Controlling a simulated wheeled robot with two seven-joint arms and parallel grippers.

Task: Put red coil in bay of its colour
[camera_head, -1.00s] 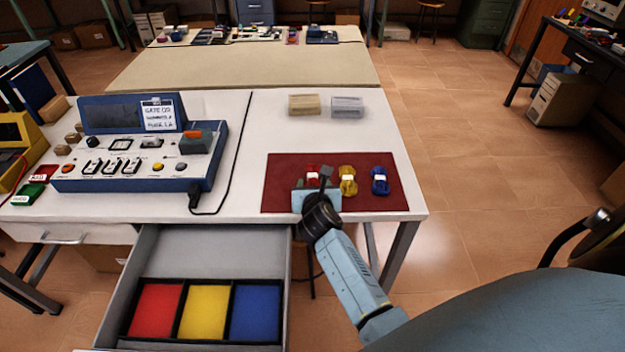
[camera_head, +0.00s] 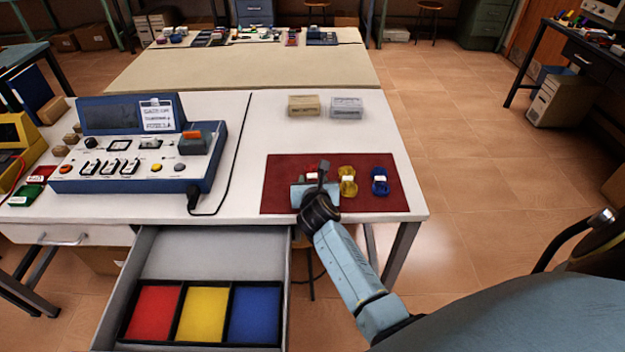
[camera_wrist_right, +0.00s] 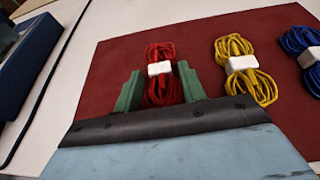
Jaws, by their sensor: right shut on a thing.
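The red coil (camera_wrist_right: 161,52) has a white band and lies on the dark red mat (camera_head: 283,180). In the head view, my right gripper (camera_head: 316,181) hides most of the red coil (camera_head: 311,167). In the right wrist view, the green fingers of my right gripper (camera_wrist_right: 160,84) stand on either side of the coil and are shut on it. The open drawer below the table holds a red bay (camera_head: 153,313), a yellow bay (camera_head: 204,314) and a blue bay (camera_head: 255,315), all empty. My left gripper is not in view.
A yellow coil (camera_head: 348,181) and a blue coil (camera_head: 380,181) lie right of the red one. A blue console (camera_head: 130,183) with a black cable stands at the left. Two small boxes, one tan (camera_head: 304,105) and one grey (camera_head: 347,107), stand behind the mat.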

